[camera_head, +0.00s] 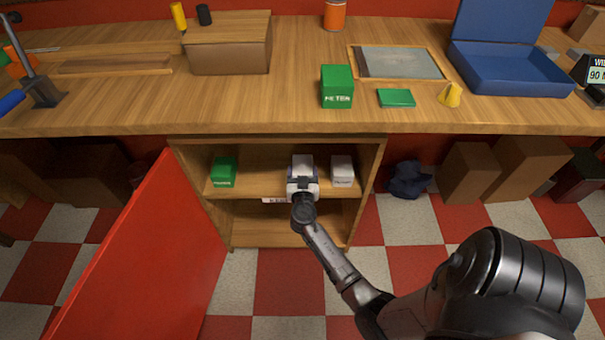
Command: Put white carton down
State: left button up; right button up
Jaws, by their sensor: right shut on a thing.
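My right gripper (302,184) reaches into the open cabinet under the counter. It is shut on a white carton (302,161), which shows just beyond the fingers at the upper shelf (262,182). The gripper hides the carton's lower front, so I cannot tell whether it touches the shelf board. A second white carton (342,171) stands close to its right on the same shelf. A green carton (223,172) stands at the shelf's left end. My left gripper is not in view.
The red cabinet door (150,260) stands open at the left. The lower shelf (265,228) looks empty where visible. On the counter are a green box (337,86), a flat green piece (396,98), a yellow piece (450,94) and a blue case (510,70).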

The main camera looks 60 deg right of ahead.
jog(key=shift+f+b, duration=0.15)
jog(key=shift+b, duration=0.2)
jog(key=o, duration=0.6)
jog(key=shift+c, duration=0.2)
jog(key=o, duration=0.4)
jog(key=shift+o, duration=0.3)
